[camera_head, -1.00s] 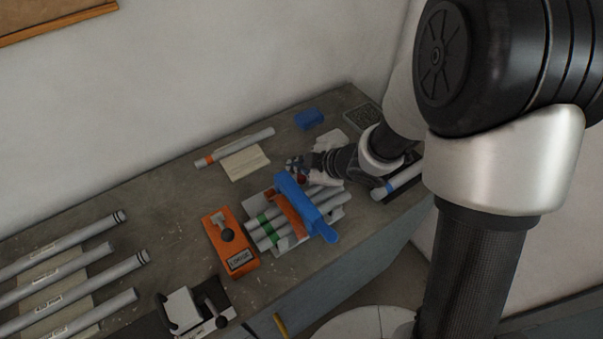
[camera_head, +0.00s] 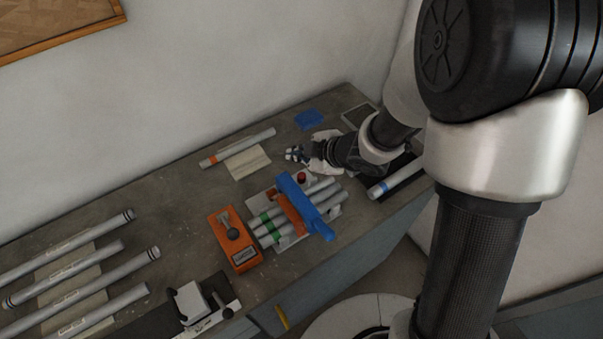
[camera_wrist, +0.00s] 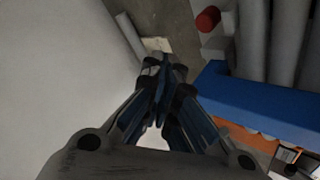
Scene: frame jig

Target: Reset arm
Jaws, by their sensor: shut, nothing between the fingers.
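My gripper (camera_head: 297,155) is shut and empty in the head view, just behind the jig and above the bench. In the wrist view its fingers (camera_wrist: 162,75) meet at the middle. The frame jig (camera_head: 283,238) holds several grey tubes, two with green bands, under a blue clamp bar (camera_head: 303,204) and an orange piece (camera_head: 290,213). The blue bar also shows in the wrist view (camera_wrist: 255,103), right of my fingers. A red knob (camera_head: 301,177) stands at the jig's back edge and shows in the wrist view (camera_wrist: 208,19).
An orange device (camera_head: 236,240) stands left of the jig. An orange-banded tube (camera_head: 237,148) lies behind by a pale block (camera_head: 247,162). A blue-banded tube (camera_head: 396,178) lies right. More tubes (camera_head: 70,245) lie at left. A wall (camera_head: 170,75) rises behind the bench.

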